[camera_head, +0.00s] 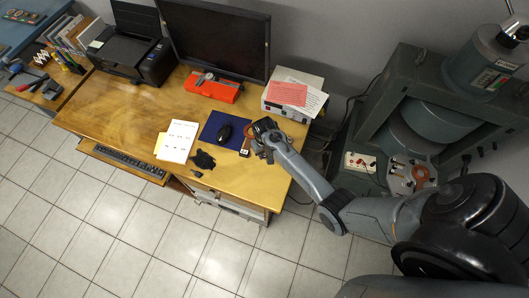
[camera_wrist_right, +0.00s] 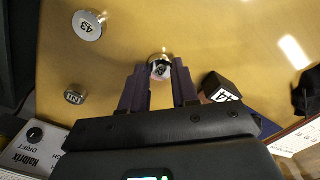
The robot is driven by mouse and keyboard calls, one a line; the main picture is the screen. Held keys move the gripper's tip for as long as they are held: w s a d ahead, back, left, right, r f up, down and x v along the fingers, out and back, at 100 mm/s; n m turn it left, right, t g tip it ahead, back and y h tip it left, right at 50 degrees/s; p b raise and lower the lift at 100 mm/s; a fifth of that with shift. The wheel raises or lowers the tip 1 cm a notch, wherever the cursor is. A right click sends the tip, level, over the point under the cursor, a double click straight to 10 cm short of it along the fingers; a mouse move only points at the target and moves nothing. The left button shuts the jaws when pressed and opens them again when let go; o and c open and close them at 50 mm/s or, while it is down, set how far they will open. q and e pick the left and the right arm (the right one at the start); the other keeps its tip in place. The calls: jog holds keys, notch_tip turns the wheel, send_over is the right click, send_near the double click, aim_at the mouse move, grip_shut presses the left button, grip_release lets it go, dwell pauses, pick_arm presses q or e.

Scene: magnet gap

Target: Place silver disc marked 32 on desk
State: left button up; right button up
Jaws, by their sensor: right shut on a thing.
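My right gripper (camera_head: 266,132) is over the right end of the wooden desk (camera_head: 115,97). In the right wrist view its two dark fingers (camera_wrist_right: 160,76) are shut on a small round silver piece (camera_wrist_right: 159,66), which sits between the fingertips above or at the desk top. I cannot read a 32 on it, and whether it touches the desk is unclear. A silver disc marked 43 (camera_wrist_right: 88,25) lies on the desk apart from the fingers. My left gripper is not in view.
In the wrist view a small dark marked piece (camera_wrist_right: 75,97) and a black numbered block (camera_wrist_right: 220,90) flank the fingers. The desk's left half has free room.

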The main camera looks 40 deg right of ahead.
jog(key=shift+f, duration=0.15)
jog(key=o, duration=1)
notch_tip(320, 180, up, 11)
jog(key=p, duration=0.2)
jog(key=s+a+r+n+t, duration=0.1)
jog(key=s+a+r+n, duration=0.1)
jog(key=s, duration=0.4)
jog(key=s+a+r+n+t, duration=0.1)
jog(key=s+a+r+n, duration=0.1)
jog(key=s+a+r, duration=0.3)
jog(key=s+a+r+n+t, duration=0.1)
jog(key=s+a+r, duration=0.3)
jog(key=s, duration=0.5)
jog(key=shift+s+a+r+n+t, duration=0.2)
jog(key=shift+a+r+n+t, duration=0.1)
jog(key=shift+n, duration=0.3)
